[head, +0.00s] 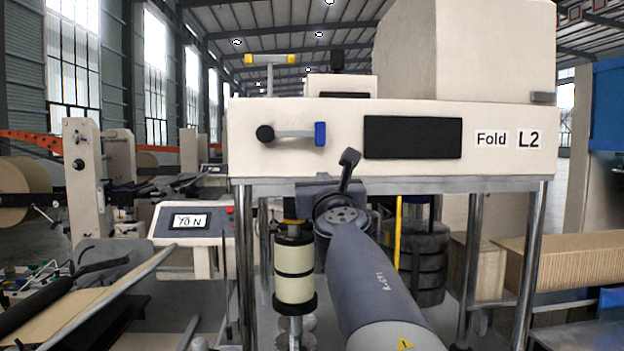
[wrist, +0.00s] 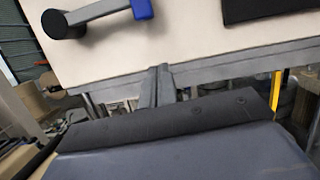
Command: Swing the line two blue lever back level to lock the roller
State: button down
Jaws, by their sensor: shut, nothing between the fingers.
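The blue lever (head: 320,133) is on the cream front panel of the machine marked "Fold L2". Its grey arm runs to the right from a black round pivot (head: 265,133) and looks about level, with the blue grip at the right end. In the wrist view the blue grip (wrist: 142,9) shows at the top, cut by the frame edge, and the pivot (wrist: 55,24) is left of it. My gripper (head: 349,156) is shut and empty, below and right of the blue grip and apart from it. Its closed fingers (wrist: 160,70) point up toward the panel's lower edge in the wrist view.
A dark rectangular window (head: 412,137) is right of the lever. A cream roller (head: 293,270) with black bands stands below the panel. A display (head: 190,221) reading 70 N is at left. Metal posts (head: 473,250) support the panel. The space directly before the lever looks clear.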

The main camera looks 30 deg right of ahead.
jog(key=v, duration=0.8)
jog(key=shift+s+a, duration=0.2)
jog(key=shift+s, duration=0.05)
jog(key=shift+r, duration=0.1)
jog(key=x, duration=0.3)
jog(key=p+x, duration=0.1)
jog(key=x, duration=0.3)
jog(key=r+x, duration=0.1)
jog(key=x, duration=0.2)
jog(key=shift+d+r+p, duration=0.15)
jog(key=shift+p, duration=0.2)
jog(key=shift+r+p, duration=0.7)
jog(key=shift+f, duration=0.1)
